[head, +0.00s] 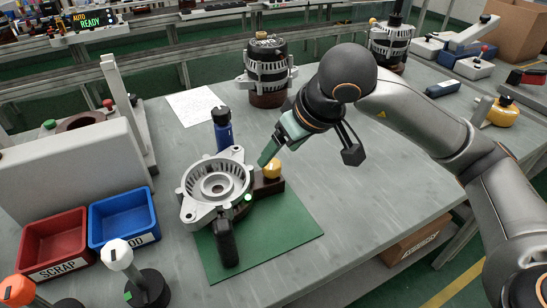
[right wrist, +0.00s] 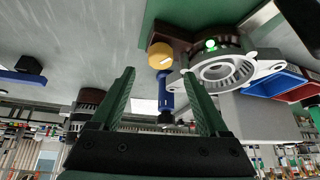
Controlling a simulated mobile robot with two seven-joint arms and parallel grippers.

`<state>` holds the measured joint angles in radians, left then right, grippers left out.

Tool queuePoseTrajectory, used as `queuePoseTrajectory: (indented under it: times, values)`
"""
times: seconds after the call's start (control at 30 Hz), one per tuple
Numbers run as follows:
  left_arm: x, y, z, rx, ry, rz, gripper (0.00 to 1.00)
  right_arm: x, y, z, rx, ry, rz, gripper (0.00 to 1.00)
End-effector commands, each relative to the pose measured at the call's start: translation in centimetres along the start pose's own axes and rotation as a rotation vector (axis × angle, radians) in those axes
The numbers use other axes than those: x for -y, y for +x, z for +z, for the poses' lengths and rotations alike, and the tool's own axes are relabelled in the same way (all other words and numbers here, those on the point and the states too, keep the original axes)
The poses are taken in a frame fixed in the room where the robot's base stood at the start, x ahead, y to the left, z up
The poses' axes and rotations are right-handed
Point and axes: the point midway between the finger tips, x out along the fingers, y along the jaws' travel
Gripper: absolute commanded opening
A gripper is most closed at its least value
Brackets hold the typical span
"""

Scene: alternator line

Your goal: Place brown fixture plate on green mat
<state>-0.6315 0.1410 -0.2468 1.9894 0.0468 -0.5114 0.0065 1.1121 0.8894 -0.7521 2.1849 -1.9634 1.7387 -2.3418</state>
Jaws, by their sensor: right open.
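The brown fixture plate (head: 268,186) is mostly hidden under a silver alternator housing (head: 213,187); its right end shows, with a yellow knob (head: 271,168) on it. It stands at the back part of the green mat (head: 268,235); whether all of it is over the mat is hidden. My right gripper (head: 267,157) is open and empty, just behind and above the yellow knob. In the right wrist view, the knob (right wrist: 160,55) lies beyond the open green fingers (right wrist: 163,100), touching neither. My left gripper is not in view.
Red (head: 53,243) and blue (head: 124,218) bins are at left. A dark-based alternator (head: 267,72) stands behind. The table right of the mat is clear.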

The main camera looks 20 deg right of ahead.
Motion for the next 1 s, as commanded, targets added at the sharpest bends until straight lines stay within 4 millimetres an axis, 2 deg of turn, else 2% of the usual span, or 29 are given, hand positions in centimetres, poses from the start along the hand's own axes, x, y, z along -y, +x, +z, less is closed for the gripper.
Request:
queuePoseTrajectory:
  times: [0.03,0.1,0.33,1.0]
  values:
    - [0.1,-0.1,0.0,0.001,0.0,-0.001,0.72,0.0,-1.3,-0.1,-0.006,-0.003,0.002,0.78]
    - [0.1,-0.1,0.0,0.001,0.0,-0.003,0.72,0.0,-2.6,-0.1,-0.004,-0.001,0.001,0.78]
    - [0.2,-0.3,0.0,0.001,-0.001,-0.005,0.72,0.0,-5.3,0.0,-0.001,0.0,0.0,0.78]
    - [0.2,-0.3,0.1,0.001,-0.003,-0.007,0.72,0.0,-5.7,0.0,0.001,0.0,0.0,0.78]
